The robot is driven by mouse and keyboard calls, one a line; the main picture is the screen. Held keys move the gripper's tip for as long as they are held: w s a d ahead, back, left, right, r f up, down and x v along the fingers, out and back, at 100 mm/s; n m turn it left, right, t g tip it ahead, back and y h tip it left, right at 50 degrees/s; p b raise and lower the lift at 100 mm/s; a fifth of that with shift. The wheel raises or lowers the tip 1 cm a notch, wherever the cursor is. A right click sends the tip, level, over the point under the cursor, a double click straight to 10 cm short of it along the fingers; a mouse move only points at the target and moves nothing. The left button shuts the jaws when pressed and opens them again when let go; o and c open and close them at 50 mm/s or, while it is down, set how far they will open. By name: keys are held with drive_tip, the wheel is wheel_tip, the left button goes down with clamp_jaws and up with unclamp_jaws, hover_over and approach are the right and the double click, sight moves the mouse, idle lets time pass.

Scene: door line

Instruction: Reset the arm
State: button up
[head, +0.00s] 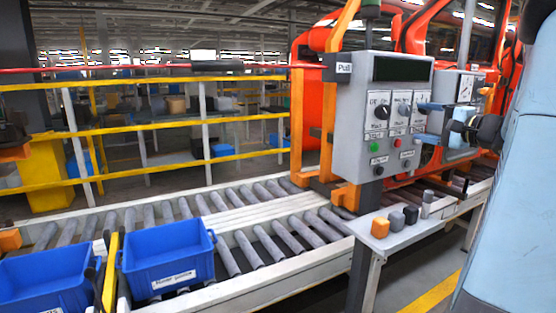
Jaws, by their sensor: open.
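My gripper (434,120) is at the right in the head view, in front of the right edge of the grey control panel (348,128). Its jaws are open, and I see nothing held between them. My pale blue arm fills the right edge of the picture. Whether the gripper touches the panel is not clear. Part of the panel's right side is hidden behind the gripper.
Two blue bins (168,257) (45,281) stand on the roller conveyor (235,253) at left, with a yellow bar between them. A small shelf (408,233) below the panel holds several small blocks. An orange machine frame (297,110) stands behind. Yellow railings (150,132) run along the back.

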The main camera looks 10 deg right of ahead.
drive_tip(key=s+a+f+n+g+y, duration=0.1)
drive_tip(key=s+a+f+n+g, duration=0.15)
drive_tip(key=a, duration=0.45)
drive_tip(key=s+a+f+n+g, duration=0.2)
drive_tip(key=s+a+g, duration=0.15)
drive_tip(key=a, duration=0.35)
drive_tip(key=s+a+f+n+g+y, duration=0.1)
drive_tip(key=s+a+f+n+g, duration=0.15)
drive_tip(key=a, duration=0.45)
drive_tip(key=s+a+f+n+g+h, duration=0.1)
drive_tip(key=s+f+n+h, duration=0.2)
drive_tip(key=s, duration=0.3)
drive_tip(key=s+a+f+n+g+h, duration=0.1)
drive_tip(key=s+a+f+n+h, duration=0.1)
drive_tip(key=s+h, duration=0.3)
drive_tip(key=shift+s+a+f+n, duration=0.15)
drive_tip(key=shift+s+f+n, duration=0.4)
drive_tip(key=shift+s+n, duration=0.4)
drive_tip(key=shift+s+g, duration=0.1)
drive_tip(key=shift+g, duration=0.15)
